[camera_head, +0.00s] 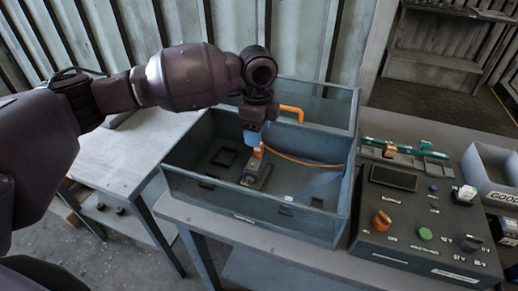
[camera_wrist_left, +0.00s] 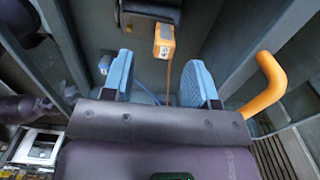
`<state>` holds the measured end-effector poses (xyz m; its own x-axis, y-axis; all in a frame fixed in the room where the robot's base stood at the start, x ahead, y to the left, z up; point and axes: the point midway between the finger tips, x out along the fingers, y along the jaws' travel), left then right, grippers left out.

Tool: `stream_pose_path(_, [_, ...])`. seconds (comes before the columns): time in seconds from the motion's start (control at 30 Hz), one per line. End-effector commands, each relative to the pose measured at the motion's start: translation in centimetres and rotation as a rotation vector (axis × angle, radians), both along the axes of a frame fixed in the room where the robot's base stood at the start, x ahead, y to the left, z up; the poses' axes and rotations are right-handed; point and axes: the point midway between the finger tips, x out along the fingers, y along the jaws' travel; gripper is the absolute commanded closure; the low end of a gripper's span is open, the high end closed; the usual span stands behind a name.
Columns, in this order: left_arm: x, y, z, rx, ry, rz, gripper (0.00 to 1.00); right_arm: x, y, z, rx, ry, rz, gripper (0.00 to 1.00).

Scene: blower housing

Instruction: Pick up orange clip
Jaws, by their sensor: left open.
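A small orange clip-like block (camera_head: 258,151) with a light end face is inside the grey-blue bin (camera_head: 262,208), with an orange cable running from it. It also shows in the left wrist view (camera_wrist_left: 164,42), ahead of and between my fingers. My left gripper (camera_head: 252,139) is over the bin, pointing down, close above the block. Its blue fingers are apart with nothing between them in the left wrist view (camera_wrist_left: 160,82). In the head view the gripper partly covers the block. My right gripper is not in view.
A bent orange handle (camera_head: 292,111) is at the bin's divider, close to the right of my left gripper. A blue cable (camera_head: 315,187) lies in the bin. A control box (camera_head: 425,225) stands right of it. The left table (camera_head: 130,150) is mostly clear.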

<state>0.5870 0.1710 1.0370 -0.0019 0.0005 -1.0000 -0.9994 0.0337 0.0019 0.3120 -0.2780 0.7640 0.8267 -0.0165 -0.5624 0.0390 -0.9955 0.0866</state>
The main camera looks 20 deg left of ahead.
Motion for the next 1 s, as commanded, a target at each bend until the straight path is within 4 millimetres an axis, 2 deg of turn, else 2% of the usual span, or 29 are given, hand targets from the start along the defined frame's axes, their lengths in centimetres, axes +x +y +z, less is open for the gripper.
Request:
stream_pose_path(0.23, [0.1,-0.1,-1.6,0.000,0.000,0.000,0.47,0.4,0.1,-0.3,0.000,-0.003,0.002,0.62])
stream_pose_path(0.53, [0.4,-0.1,-5.5,0.000,0.001,0.000,0.47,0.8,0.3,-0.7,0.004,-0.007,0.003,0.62])
stream_pose_path(0.8, [0.5,-0.1,-5.8,0.000,-0.002,-0.001,0.47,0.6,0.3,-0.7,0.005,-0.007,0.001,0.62])
stream_pose_path(1.0, [0.5,-0.1,-5.7,-0.001,-0.002,-0.001,0.77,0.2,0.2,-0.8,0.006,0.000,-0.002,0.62])
